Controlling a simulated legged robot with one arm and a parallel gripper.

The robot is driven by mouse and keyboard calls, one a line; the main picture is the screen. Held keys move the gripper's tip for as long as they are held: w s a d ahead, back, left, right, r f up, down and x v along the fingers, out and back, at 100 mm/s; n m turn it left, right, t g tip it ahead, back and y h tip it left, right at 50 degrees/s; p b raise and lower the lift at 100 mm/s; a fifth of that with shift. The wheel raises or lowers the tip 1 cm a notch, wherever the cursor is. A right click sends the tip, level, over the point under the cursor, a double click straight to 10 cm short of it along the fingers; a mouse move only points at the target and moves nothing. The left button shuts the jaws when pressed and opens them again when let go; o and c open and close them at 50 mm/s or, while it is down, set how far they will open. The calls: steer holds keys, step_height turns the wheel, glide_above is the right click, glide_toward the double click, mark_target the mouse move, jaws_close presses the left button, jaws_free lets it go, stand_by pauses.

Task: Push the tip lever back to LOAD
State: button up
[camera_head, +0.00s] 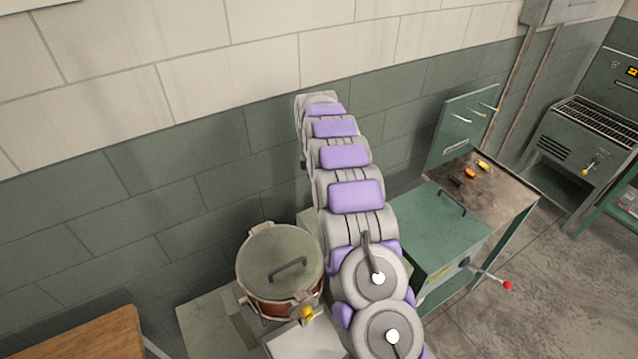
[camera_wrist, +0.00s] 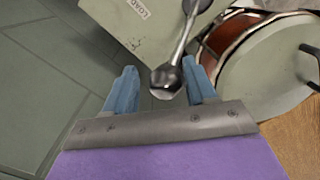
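In the wrist view, a metal lever (camera_wrist: 185,42) with a rounded grey end lies between the two blue fingers of my gripper (camera_wrist: 160,68). The fingers are spread, with a gap visible on the left of the lever end; the right finger is close to it, and I cannot tell whether they touch. A pale panel (camera_wrist: 150,38) behind the lever carries a LOAD label (camera_wrist: 140,8). In the head view my arm hides the gripper and the lever.
A lidded drum (camera_head: 280,258) with a rust-coloured side stands left of my arm, close to the gripper in the wrist view. A green cabinet (camera_head: 440,235) with a red-knobbed handle (camera_head: 507,285) stands right. A wooden top (camera_head: 85,338) is at lower left. Floor is clear at lower right.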

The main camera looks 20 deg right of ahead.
steer(key=shift+o, duration=0.2)
steer(key=shift+r, duration=0.15)
steer(key=shift+r, duration=0.15)
step_height(320, 180, up, 17)
steer(key=w+p, duration=0.1)
steer(key=p, duration=0.4)
steer(key=shift+w+a, duration=0.15)
steer(key=shift+a, duration=0.2)
steer(key=shift+f, duration=0.2)
